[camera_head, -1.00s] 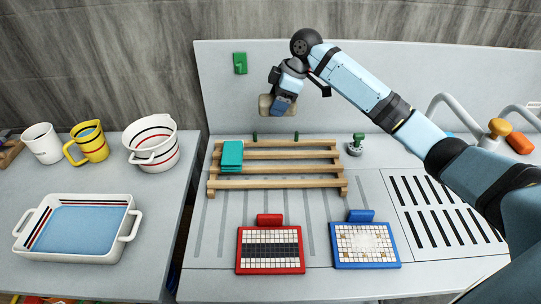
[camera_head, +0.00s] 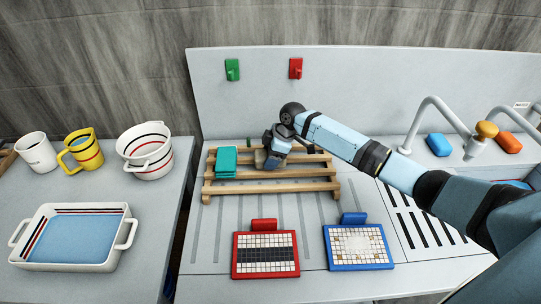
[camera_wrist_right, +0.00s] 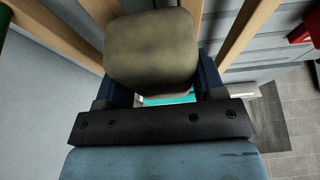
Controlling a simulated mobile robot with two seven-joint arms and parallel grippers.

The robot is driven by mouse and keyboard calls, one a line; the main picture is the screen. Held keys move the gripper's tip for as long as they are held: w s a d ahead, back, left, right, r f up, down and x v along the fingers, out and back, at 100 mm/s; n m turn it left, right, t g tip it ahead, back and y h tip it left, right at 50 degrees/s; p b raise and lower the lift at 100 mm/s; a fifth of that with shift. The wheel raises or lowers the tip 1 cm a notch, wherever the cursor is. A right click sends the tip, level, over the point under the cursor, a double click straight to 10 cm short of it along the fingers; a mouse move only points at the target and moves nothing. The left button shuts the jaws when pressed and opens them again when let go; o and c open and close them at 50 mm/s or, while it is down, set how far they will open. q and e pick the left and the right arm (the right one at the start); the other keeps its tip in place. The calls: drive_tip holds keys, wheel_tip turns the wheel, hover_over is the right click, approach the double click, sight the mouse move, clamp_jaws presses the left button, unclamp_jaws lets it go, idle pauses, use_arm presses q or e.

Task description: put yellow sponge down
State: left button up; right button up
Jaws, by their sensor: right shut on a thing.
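My right gripper (camera_head: 268,160) is shut on the yellow sponge (camera_wrist_right: 152,50), which looks dull olive-brown in the wrist view, between the two dark blue fingers. In the head view only a small beige edge of the sponge (camera_head: 260,157) shows beside the gripper. The gripper and sponge are low at the wooden slatted rack (camera_head: 290,186), just right of a teal block (camera_head: 227,161) on it. I cannot tell whether the sponge touches the slats. My left gripper is not in view.
A red-framed mosaic panel (camera_head: 265,270) and a blue-framed one (camera_head: 357,264) lie in front of the rack. Green (camera_head: 232,69) and red (camera_head: 296,67) hooks are on the back wall. Blue (camera_head: 439,144) and orange (camera_head: 509,142) blocks lie by the taps. The rack's right part looks free.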

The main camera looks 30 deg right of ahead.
drive_tip(key=shift+f, duration=0.25)
drive_tip(key=o, duration=0.9)
drive_tip(key=shift+c, duration=0.2)
drive_tip(key=b+v, duration=0.1)
drive_tip(key=v, duration=1.1)
drive_tip(key=shift+r, duration=0.2)
drive_tip(key=shift+f, duration=0.1)
